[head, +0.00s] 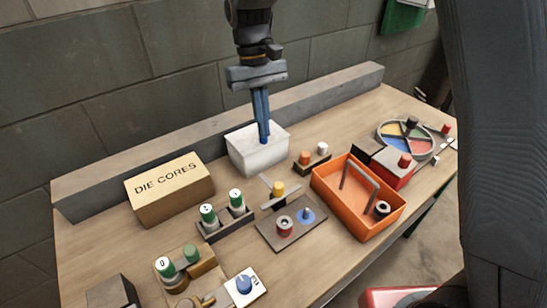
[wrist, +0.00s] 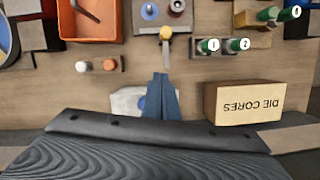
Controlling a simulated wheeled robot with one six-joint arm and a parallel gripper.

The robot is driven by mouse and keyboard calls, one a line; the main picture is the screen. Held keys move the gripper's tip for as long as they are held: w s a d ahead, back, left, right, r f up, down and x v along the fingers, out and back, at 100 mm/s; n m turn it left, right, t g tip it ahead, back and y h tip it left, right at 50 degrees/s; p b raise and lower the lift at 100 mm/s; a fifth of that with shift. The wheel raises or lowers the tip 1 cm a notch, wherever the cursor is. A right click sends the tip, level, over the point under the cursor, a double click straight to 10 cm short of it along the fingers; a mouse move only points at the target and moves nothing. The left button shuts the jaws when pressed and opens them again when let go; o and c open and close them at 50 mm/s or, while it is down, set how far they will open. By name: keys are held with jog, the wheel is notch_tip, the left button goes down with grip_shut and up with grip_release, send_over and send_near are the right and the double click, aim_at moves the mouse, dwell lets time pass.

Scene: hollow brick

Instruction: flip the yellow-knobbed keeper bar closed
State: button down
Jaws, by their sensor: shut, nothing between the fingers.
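The yellow knob (head: 278,188) stands near the middle of the table, by a thin grey bar and a small dark base. In the wrist view the yellow knob (wrist: 166,33) is at the top centre, and the grey bar (wrist: 165,52) runs from it down toward my fingers. My gripper (head: 263,141) points down with its blue fingers together and empty. In the head view it is over the white box (head: 244,152), behind the knob and apart from it. The fingertips (wrist: 160,76) show below the bar in the wrist view.
The DIE CORES box (head: 170,190) and green-capped cylinders (head: 208,213) stand left of the knob. A plate with red and blue pegs (head: 290,236) lies in front. An orange tray (head: 335,203) and a peg holder (head: 313,165) are right. A grey ledge (head: 120,178) runs behind.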

jog(key=shift+s+a, duration=0.1)
jog(key=shift+a, duration=0.05)
jog(key=s+d+f+p, duration=0.3)
jog(key=s+f, duration=0.2)
jog(key=f, duration=0.4)
jog(key=shift+s+f, duration=0.35)
jog(key=shift+s, duration=0.05)
